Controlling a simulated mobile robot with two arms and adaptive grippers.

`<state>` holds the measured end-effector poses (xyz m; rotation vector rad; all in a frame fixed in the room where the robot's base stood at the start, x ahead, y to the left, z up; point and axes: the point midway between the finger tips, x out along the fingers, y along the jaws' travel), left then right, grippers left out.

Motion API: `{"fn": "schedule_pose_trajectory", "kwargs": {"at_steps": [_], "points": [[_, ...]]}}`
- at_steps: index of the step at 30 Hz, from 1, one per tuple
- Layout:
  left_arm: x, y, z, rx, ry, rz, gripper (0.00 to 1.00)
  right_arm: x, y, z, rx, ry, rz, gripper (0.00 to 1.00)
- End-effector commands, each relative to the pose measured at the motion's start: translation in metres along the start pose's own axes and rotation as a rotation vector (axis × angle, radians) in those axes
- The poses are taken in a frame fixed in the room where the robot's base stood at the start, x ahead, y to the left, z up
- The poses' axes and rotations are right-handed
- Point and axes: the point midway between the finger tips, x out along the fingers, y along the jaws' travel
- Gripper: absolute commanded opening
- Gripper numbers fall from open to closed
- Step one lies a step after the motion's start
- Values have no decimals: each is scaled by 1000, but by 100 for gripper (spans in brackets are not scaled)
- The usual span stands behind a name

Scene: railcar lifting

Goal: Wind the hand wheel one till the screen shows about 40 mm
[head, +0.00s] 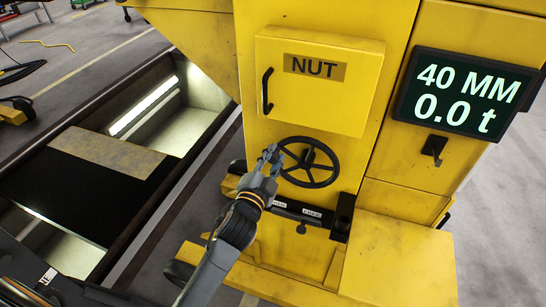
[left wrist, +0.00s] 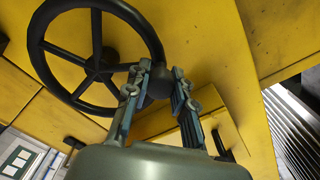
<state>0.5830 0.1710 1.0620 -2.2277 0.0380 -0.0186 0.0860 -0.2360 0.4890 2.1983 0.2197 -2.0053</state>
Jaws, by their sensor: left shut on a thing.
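The black hand wheel (head: 309,162) sits on the front of the yellow jack, below the box marked NUT. It also shows in the left wrist view (left wrist: 96,58), with several spokes. My left gripper (head: 272,158) is at the wheel's left side in the head view. In the left wrist view my left gripper (left wrist: 160,80) has its two fingers around the wheel's handle knob (left wrist: 158,82) at the rim, shut on it. The screen (head: 465,92) reads 40 MM and 0.0 t. My right gripper is not in view.
The yellow NUT box (head: 318,82) with a black handle (head: 267,92) is above the wheel. A black slotted bar (head: 300,211) with labels is just below it. A small black lever (head: 433,148) is under the screen. A pit (head: 120,150) lies at the left.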

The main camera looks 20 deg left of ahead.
Motion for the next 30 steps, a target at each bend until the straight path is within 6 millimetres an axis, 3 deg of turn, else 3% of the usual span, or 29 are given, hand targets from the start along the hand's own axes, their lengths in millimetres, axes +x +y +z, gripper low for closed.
{"fn": "schedule_pose_trajectory", "kwargs": {"at_steps": [1,2,5,17,30], "points": [[0,-1,-1,-1,3,-2,0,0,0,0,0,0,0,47],[0,-1,-1,-1,3,-2,26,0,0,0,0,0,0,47],[0,-1,-1,-2,2,-2,46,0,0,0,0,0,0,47],[-6,1,0,-2,0,1,47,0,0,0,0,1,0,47],[-89,1,1,-3,-2,2,47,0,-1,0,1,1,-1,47]]}}
